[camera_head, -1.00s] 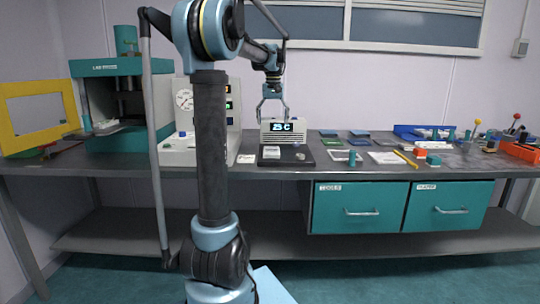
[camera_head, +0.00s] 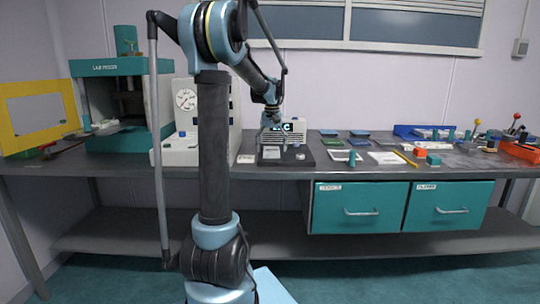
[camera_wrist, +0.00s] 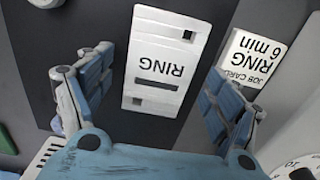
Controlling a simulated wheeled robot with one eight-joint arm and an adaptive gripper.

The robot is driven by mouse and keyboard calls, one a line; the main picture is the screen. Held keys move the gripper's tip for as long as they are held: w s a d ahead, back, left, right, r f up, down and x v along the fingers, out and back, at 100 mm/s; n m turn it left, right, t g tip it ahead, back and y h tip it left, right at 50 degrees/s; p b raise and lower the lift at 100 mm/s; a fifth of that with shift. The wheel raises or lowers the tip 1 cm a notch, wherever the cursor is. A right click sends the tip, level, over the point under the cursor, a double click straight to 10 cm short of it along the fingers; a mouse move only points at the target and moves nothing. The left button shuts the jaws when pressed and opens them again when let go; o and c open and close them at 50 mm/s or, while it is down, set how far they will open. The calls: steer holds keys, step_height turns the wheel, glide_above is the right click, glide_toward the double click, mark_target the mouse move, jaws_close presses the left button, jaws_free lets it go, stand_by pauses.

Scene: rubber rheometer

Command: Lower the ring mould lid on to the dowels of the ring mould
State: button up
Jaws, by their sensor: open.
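A white plate marked RING (camera_wrist: 165,62) lies label up between my fingers in the wrist view. It has a dark slot and two small dark square marks at its ends. In the head view it is a small white block (camera_head: 271,152) on the dark mat. I cannot tell whether this is the lid alone or the lid on the ring mould, and I cannot make out any dowels. My gripper (camera_wrist: 155,75) is open, one finger on each side of the plate with gaps visible. In the head view my gripper (camera_head: 271,128) is low over the block.
A RING 6 min job card (camera_wrist: 252,62) lies beside the mat (camera_head: 304,163). A small round pale piece (camera_head: 300,156) sits on the mat. A display unit (camera_head: 295,130) stands close behind; a gauge machine (camera_head: 186,125) stands left. Trays and tools lie to the right.

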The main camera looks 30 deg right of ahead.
mark_target(272, 150)
steer(key=shift+f, duration=0.25)
steer(key=c, duration=1.4)
step_height(272, 150, up, 10)
steer(key=shift+r, duration=0.1)
